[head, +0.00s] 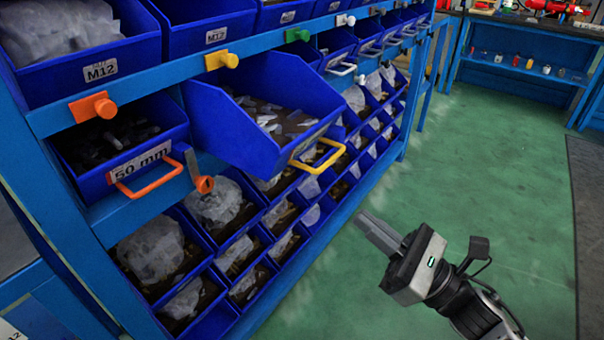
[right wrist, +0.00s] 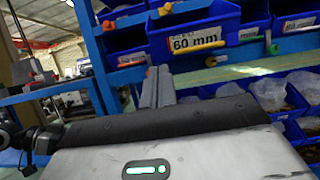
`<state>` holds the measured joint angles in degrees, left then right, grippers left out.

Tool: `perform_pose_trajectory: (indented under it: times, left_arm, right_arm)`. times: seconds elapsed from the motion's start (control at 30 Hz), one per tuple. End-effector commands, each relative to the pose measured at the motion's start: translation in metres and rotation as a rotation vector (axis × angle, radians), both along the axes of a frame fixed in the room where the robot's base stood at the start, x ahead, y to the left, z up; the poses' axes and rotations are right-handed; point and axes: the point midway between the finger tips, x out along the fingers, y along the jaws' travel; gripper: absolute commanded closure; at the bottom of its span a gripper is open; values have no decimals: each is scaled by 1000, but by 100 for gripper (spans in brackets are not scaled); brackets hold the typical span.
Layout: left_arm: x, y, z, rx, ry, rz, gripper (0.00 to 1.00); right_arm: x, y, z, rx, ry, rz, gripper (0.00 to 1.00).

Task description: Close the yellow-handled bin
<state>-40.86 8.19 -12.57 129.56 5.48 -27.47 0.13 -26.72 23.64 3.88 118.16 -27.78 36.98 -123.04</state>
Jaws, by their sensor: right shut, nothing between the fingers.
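The yellow-handled bin (head: 240,135) is blue, holds metal parts, and is pulled out, tilted forward, from the rack in the head view. Its yellow handle (head: 318,156) sits at the lower front edge. A blue bin with a "60 mm" label (right wrist: 197,42) shows in the right wrist view and looks like the same bin. My right gripper (head: 372,228) is shut and empty, over the green floor to the right of and below the handle, apart from it. Its fingers also show in the right wrist view (right wrist: 158,86). My left gripper is not in view.
The blue rack (head: 150,90) holds several bins, including an orange-handled "50 mm" bin (head: 120,150) on the left. Bins with bagged parts (head: 215,205) fill the lower rows. Green floor (head: 480,160) is free to the right. A blue bench (head: 530,75) stands behind.

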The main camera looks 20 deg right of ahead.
Motion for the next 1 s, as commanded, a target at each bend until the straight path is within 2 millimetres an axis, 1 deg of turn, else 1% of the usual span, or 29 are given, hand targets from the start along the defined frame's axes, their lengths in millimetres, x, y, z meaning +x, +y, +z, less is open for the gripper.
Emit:
perform_pose_trajectory:
  times: [0.13, 0.23, 0.4, 0.6, 0.8, 1.0]
  left_arm:
    - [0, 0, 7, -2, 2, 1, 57]
    - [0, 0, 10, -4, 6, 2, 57]
    - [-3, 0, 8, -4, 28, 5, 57]
    - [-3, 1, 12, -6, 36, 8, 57]
    - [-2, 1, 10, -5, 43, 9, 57]
    - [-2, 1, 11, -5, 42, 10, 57]
  right_arm:
    - [14, 11, 12, -3, -6, 2, 100]
    - [30, 23, 20, -1, -6, 1, 100]
    - [57, 44, 35, -1, -5, 1, 100]
    - [83, 64, 48, 1, -2, 0, 100]
    - [96, 75, 53, 1, 1, -1, 100]
    - [99, 77, 53, 1, 2, -1, 100]
